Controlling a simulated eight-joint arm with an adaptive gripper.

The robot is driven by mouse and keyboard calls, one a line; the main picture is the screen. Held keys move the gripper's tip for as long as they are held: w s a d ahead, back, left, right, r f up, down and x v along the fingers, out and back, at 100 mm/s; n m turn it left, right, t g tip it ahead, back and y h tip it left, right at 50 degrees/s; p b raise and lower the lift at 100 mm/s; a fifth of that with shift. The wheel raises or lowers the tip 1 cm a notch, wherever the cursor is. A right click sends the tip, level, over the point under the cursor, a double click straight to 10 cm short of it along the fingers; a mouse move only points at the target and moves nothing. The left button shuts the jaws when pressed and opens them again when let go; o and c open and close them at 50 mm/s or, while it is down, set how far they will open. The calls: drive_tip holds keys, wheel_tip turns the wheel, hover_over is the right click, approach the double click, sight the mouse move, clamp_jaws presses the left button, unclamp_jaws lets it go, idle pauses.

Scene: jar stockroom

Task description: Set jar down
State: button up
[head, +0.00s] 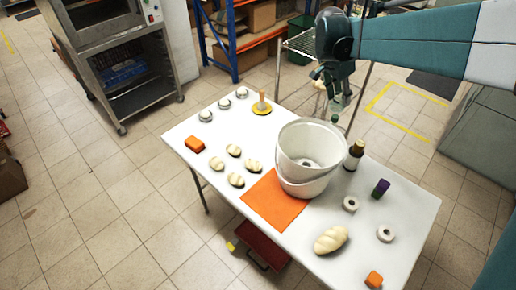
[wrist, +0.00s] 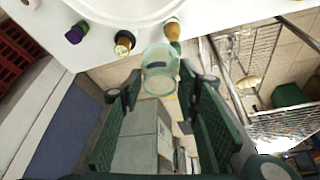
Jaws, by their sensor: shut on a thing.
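A clear glass jar (wrist: 160,68) is between my gripper's fingers (wrist: 158,88) in the wrist view. In the head view my gripper (head: 337,90) is shut on the small, pale jar (head: 338,104), above and behind the large white bucket at the table's far edge. The jar is apart from the white tabletop (head: 185,132). Its contents are too small to make out.
The white bucket (head: 298,135) stands partly on an orange mat (head: 268,205). Pale rolls (head: 234,180) lie left. A wire rack (wrist: 245,60) stands beyond the table.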

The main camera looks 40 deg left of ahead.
drive_tip(key=s+a+n+y, duration=0.1)
drive_tip(key=s+a, duration=0.4)
drive_tip(key=a, duration=0.3)
drive_tip(key=s+a+n, duration=0.2)
drive_tip(key=s+a, duration=0.4)
drive_tip(key=a, duration=0.3)
drive_tip(key=s+a+n+y, duration=0.1)
drive_tip(key=s+a, duration=0.4)
drive_tip(key=a, duration=0.3)
wheel_tip(320, 180, down, 18)
drive_tip(key=shift+a+f, duration=0.25)
drive_tip(key=shift+f, duration=0.1)
drive_tip(key=shift+f+b, duration=0.5)
drive_tip(key=shift+f, duration=2.5)
drive_tip(key=shift+f+b, duration=0.4)
drive_tip(key=shift+f, duration=1.5)
drive_tip(key=shift+f, duration=0.15)
